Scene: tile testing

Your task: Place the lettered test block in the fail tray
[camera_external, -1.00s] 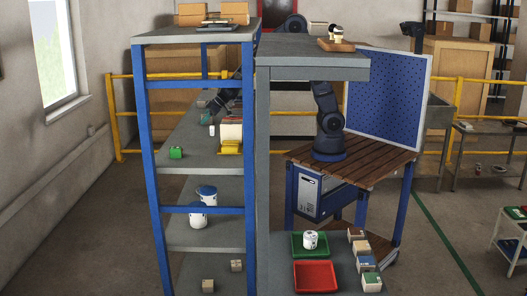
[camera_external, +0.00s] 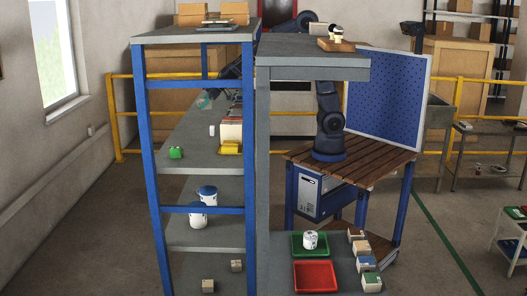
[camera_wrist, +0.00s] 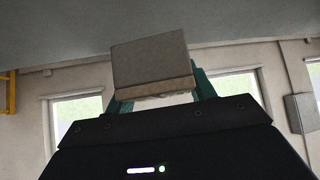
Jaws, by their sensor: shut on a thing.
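My gripper (camera_external: 205,98) shows small in the external view, inside the left shelf unit above its upper shelf. In the wrist view its teal fingers (camera_wrist: 158,92) are shut on a block (camera_wrist: 150,62), grey with a tan band along its lower edge. No letter shows on the block's visible face. The red tray (camera_external: 315,277) lies empty on the low grey surface at the front. A green tray (camera_external: 298,254) lies just behind it with a white round container (camera_external: 310,240) on it.
The shelf's blue posts (camera_external: 151,170) and the grey top boards (camera_external: 312,68) stand around my arm. Several boxes (camera_external: 358,248) line the right of the trays.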

